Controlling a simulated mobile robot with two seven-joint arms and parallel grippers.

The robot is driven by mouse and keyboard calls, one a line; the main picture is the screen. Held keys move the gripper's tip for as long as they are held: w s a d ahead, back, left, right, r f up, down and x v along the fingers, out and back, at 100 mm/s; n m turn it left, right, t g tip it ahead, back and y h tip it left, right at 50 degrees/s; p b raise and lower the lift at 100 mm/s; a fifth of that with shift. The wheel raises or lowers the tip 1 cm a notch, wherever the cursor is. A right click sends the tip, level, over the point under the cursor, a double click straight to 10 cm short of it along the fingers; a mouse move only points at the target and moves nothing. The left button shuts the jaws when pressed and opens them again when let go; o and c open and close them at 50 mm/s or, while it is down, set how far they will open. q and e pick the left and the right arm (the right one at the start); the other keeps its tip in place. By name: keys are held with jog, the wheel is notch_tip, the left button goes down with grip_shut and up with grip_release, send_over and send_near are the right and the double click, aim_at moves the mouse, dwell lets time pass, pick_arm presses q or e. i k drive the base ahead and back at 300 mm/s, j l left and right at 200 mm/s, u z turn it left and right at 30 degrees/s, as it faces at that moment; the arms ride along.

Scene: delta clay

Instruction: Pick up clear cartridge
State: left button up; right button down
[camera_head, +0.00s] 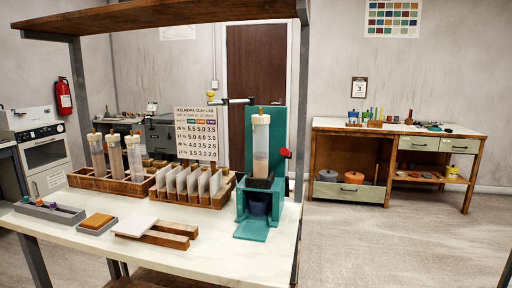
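Three clear cartridges with white caps and brownish tips stand upright in a wooden rack (160,189) at the left of the near table; the front one is the right-hand clear cartridge (135,160). Another clear cartridge (260,150) stands upright in a teal press-like stand (277,135) at the right end of the table. Neither of my grippers is in view.
A wooden rack of pale plates (188,184), a grey tray (50,212), an orange block (98,221) and wooden bars (160,234) share the tabletop (200,262). A shelf (150,14) overhangs it. Open floor (400,240) lies right, before a workbench (400,127).

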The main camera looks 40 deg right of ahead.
aim_at(260, 132)
jog(key=i+j, duration=0.4)
jog(key=i, duration=0.15)
jog(key=i+j+z, duration=0.2)
jog(key=z, duration=0.2)
jog(key=i+j+z, duration=0.25)
jog(key=z, duration=0.15)
